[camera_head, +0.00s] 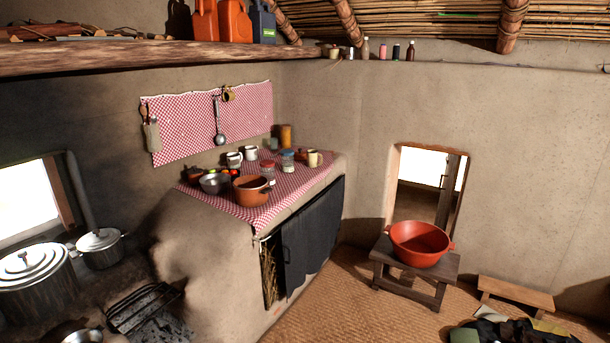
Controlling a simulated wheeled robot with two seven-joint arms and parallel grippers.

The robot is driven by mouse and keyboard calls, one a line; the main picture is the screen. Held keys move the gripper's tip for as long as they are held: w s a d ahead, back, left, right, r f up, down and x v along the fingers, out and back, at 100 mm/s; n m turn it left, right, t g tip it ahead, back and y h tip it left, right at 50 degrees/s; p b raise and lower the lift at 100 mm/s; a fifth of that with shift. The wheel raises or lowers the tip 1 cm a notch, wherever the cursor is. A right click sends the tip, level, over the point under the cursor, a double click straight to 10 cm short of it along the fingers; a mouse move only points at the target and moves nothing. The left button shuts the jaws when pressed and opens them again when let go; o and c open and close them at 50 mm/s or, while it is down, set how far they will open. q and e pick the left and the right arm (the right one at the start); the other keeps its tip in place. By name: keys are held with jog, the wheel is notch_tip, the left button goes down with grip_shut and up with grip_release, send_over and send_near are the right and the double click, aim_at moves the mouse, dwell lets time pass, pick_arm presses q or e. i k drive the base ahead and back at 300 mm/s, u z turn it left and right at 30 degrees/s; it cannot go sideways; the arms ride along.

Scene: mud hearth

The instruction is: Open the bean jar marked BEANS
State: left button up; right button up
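Several small containers stand at the back of the counter on the red checked cloth. A jar with a bluish top (287,160) stands beside a smaller jar with a red top (267,171). A tall orange-brown container (286,136) stands farther back near the wall corner. No marking can be read at this size, so I cannot tell which one says BEANS. None of these is clearly open. Neither of my grippers is in view.
A brown pot (251,191) and a metal bowl (214,184) stand at the counter's front. A stool (415,266) with a red basin (420,243) stands right. The mat floor (330,310) before the curtain is clear.

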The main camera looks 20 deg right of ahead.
aim_at(269, 173)
jog(key=z, duration=1.45)
jog(key=i, duration=4.2)
jog(key=u, duration=2.15)
